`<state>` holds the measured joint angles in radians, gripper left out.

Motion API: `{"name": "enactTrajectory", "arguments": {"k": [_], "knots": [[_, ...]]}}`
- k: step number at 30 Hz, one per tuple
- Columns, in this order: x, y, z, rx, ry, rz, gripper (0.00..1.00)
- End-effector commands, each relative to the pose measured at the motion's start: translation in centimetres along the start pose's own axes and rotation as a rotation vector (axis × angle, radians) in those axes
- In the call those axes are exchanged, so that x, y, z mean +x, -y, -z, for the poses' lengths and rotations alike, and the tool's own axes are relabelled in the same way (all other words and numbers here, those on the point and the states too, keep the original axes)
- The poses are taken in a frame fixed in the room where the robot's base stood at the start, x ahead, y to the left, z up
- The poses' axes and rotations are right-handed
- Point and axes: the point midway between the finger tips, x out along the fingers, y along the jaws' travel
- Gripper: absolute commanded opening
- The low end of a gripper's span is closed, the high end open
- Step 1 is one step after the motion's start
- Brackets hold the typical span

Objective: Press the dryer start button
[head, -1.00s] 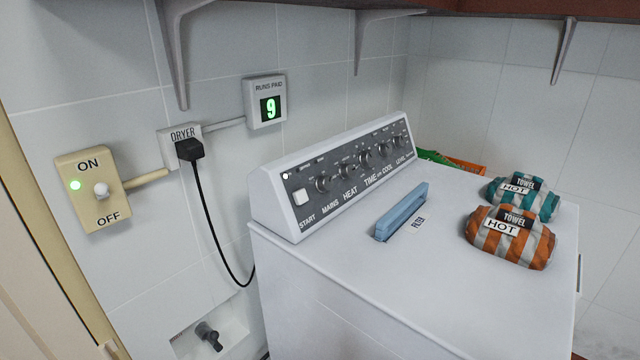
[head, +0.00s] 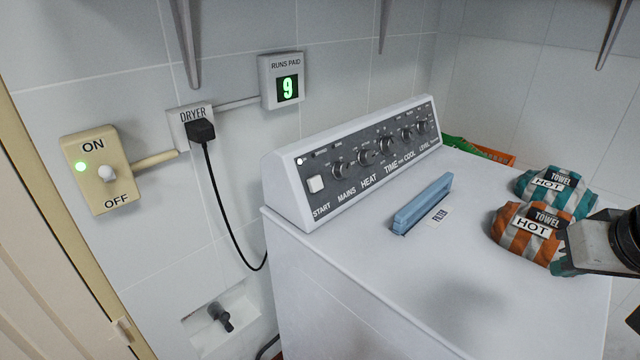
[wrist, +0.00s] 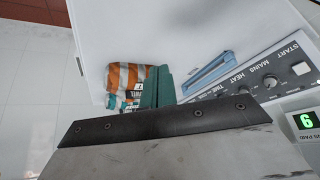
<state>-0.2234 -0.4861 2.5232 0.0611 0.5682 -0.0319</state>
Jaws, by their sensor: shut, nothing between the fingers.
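My gripper (head: 562,266) enters at the right of the head view, by the towels and well away from the button. Its teal fingers (wrist: 158,86) are shut and empty in the wrist view.
Orange (head: 524,236) and teal (head: 558,190) striped towels lie on the dryer top. A blue filter handle (head: 423,203) stands up between them and the panel. The wall switch (head: 98,170) has a green light. The runs display (head: 287,88) reads 9.

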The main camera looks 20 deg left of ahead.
Motion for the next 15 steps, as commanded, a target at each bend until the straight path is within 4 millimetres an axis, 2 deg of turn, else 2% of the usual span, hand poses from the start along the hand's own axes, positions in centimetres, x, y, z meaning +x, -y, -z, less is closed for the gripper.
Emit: {"name": "enactTrajectory", "arguments": {"k": [1, 3, 7, 9, 12, 15], "knots": [[2.0, 2.0, 2.2, -0.041, -0.07, 0.03, 0.0], [4.2, 4.8, 5.2, -0.083, -0.189, 0.067, 0.0], [7.2, 10.5, 9.7, -0.144, -0.413, 0.135, 0.0], [8.5, 13.7, 11.5, -0.172, -0.533, 0.168, 0.0], [9.7, 18.4, 13.0, -0.203, -0.7, 0.217, 0.0], [10.2, 22.5, 13.4, -0.222, -0.854, 0.259, 0.0]]}}
